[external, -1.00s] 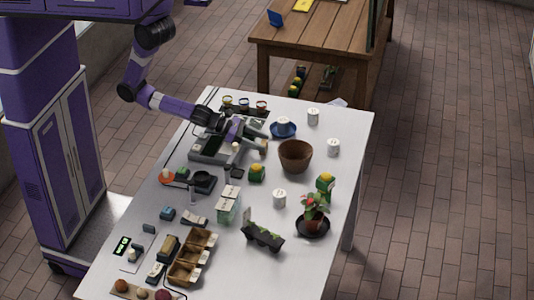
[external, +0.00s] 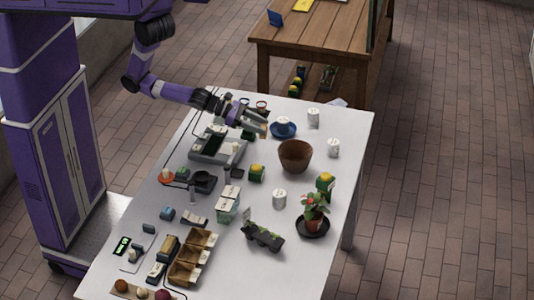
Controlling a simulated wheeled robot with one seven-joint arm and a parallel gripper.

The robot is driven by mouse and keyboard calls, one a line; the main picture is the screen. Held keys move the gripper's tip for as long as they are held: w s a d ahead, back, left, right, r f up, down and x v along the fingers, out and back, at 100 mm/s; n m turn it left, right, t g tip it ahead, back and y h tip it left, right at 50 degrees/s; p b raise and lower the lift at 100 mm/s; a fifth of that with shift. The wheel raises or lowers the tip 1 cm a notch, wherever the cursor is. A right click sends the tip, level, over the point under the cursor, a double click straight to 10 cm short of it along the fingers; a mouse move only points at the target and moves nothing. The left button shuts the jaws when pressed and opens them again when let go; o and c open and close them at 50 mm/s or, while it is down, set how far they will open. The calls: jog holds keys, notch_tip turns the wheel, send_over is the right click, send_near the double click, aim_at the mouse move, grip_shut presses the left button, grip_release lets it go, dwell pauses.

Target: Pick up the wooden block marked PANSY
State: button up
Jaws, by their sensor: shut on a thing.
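My gripper (external: 258,121) is over the far part of the white table, left of the blue saucer. It is shut on a small tan wooden block (external: 264,130), only partly visible between the fingers. Any marking on the block is too small to read, so I cannot tell whether it says PANSY. The block appears to be a little above the grey device (external: 218,151), to its right.
A white cup on a blue saucer (external: 283,130) stands close to the right of my gripper. A brown bowl (external: 295,156), white cups, and a potted plant (external: 313,212) stand farther right. A wooden tray (external: 192,256) lies near the front. The right table edge is clear.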

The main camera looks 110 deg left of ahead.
notch_tip(320, 180, up, 12)
jog(key=p, duration=0.4)
jog(key=shift+r+p, duration=0.2)
jog(key=shift+p, duration=0.1)
